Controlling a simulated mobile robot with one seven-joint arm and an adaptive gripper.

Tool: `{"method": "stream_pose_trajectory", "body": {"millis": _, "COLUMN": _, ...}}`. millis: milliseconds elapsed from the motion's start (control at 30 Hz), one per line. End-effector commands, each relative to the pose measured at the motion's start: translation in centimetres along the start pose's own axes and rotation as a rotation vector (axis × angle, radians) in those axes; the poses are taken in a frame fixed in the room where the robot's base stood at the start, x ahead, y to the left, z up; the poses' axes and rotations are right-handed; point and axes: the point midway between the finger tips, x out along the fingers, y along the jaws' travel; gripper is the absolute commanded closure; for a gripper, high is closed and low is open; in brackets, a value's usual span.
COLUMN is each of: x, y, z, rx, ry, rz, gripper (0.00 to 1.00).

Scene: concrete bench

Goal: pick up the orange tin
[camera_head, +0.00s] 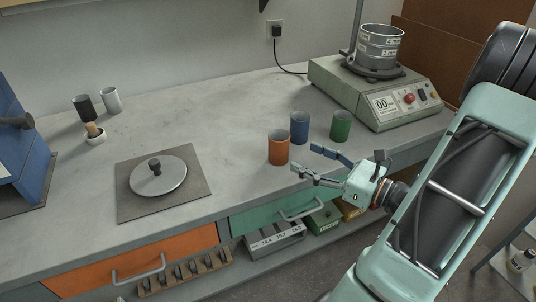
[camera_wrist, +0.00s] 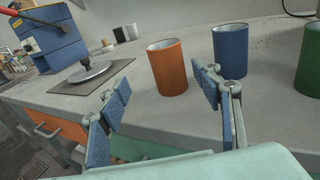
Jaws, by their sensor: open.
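The orange tin (camera_head: 278,148) stands upright near the front edge of the concrete bench (camera_head: 225,120). It also shows in the wrist view (camera_wrist: 167,68), ahead of my gripper and between the directions of its two fingers, nearer the right one. My gripper (camera_head: 306,161) is open and empty, just to the right of the orange tin in the head view and apart from it. In the wrist view the blue-padded fingers (camera_wrist: 163,98) are spread wide. A blue tin (camera_head: 299,127) and a green tin (camera_head: 341,126) stand upright behind and to the right of the orange one.
A sieve shaker (camera_head: 375,95) stands at the back right. A round metal lid (camera_head: 158,175) sits on a square plate to the left. A white cup (camera_head: 111,100) and a brush-like tool (camera_head: 88,115) stand farther left. The bench between lid and tins is clear.

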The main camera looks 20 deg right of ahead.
Motion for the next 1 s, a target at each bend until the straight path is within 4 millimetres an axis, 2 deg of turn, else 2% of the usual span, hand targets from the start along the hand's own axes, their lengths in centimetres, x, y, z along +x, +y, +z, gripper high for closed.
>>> {"method": "stream_pose_trajectory", "body": {"millis": 67, "x": -0.3, "y": -0.6, "z": 0.0, "rx": 0.016, "ry": -0.031, "rz": -0.035, "gripper": 0.41}}
{"method": "stream_pose_trajectory", "body": {"millis": 167, "x": 0.4, "y": -0.9, "z": 0.3, "rx": 0.02, "ry": -0.044, "rz": -0.046, "gripper": 0.41}}
{"method": "stream_pose_trajectory", "body": {"millis": 400, "x": 4.1, "y": -1.0, "z": 0.4, "rx": 0.018, "ry": -0.043, "rz": -0.043, "gripper": 0.41}}
{"method": "stream_pose_trajectory", "body": {"millis": 633, "x": 5.9, "y": -1.0, "z": 0.2, "rx": 0.019, "ry": -0.042, "rz": -0.044, "gripper": 0.41}}
{"method": "stream_pose_trajectory", "body": {"millis": 833, "x": 9.0, "y": -1.0, "z": -0.2, "rx": 0.018, "ry": -0.041, "rz": -0.042, "gripper": 0.41}}
{"method": "stream_pose_trajectory", "body": {"millis": 1000, "x": 10.3, "y": -1.1, "z": 0.0, "rx": 0.018, "ry": -0.04, "rz": -0.044, "gripper": 0.41}}
